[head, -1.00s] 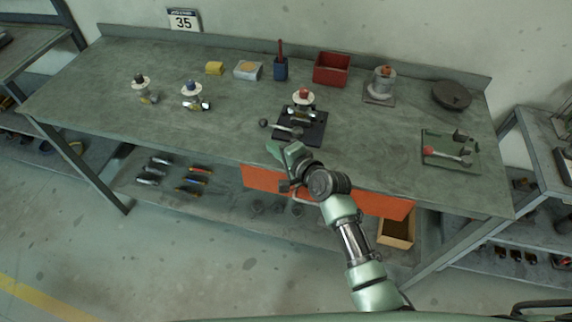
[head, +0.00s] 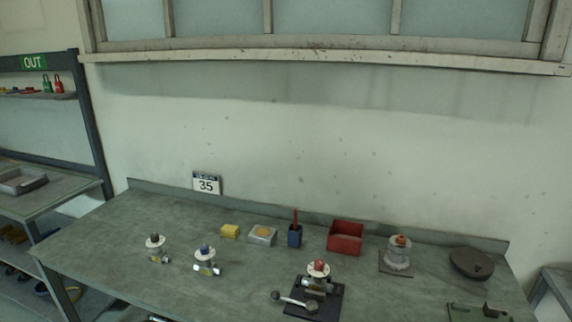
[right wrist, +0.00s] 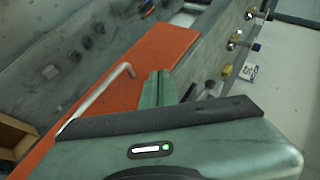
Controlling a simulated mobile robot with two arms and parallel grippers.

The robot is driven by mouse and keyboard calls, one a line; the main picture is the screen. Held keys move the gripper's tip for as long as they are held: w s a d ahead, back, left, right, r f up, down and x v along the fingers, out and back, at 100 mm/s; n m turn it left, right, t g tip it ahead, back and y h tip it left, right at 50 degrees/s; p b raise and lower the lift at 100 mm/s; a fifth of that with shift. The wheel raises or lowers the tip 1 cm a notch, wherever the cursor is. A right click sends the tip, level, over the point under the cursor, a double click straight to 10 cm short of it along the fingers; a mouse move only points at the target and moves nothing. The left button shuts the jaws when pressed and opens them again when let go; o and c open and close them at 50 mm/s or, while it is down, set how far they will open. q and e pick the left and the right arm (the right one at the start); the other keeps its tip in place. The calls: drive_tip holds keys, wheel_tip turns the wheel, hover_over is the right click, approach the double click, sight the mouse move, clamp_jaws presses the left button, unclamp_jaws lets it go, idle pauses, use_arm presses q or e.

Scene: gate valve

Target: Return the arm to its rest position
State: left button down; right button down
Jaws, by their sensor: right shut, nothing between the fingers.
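My right gripper (right wrist: 160,88) shows only in the right wrist view, its green fingers together with nothing between them. It is near the orange drawer front (right wrist: 140,70) of the workbench; whether it touches is unclear. The drawer's pale bar handle (right wrist: 97,98) lies left of the fingers. In the head view neither arm shows. A valve with a red top (head: 318,268) sits on a black fixture plate (head: 325,307) at the front of the bench (head: 150,290). My left gripper is in neither view.
A shelf rack (head: 90,130) stands at left.

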drive_tip(key=s+d+f+n+g+h, duration=0.1)
drive_tip(key=s+d+n+g+h, duration=0.2)
drive_tip(key=s+d+n, duration=0.5)
drive_tip(key=s+d+f+n+g+h, duration=0.1)
drive_tip(key=s+d+g+h, duration=0.15)
drive_tip(key=s+d, duration=0.65)
drive_tip(key=s+a+f+g, duration=0.1)
drive_tip(key=s+f, duration=0.1)
drive_tip(key=f, duration=1.1)
drive_tip(key=s+a+f, duration=0.2)
drive_tip(key=f, duration=1)
drive_tip(key=s+d+f+g+b, duration=0.1)
drive_tip(key=s+d+f, duration=0.2)
drive_tip(key=s+f, duration=1.4)
drive_tip(key=shift+d+f, duration=0.15)
drive_tip(key=shift+f, duration=0.8)
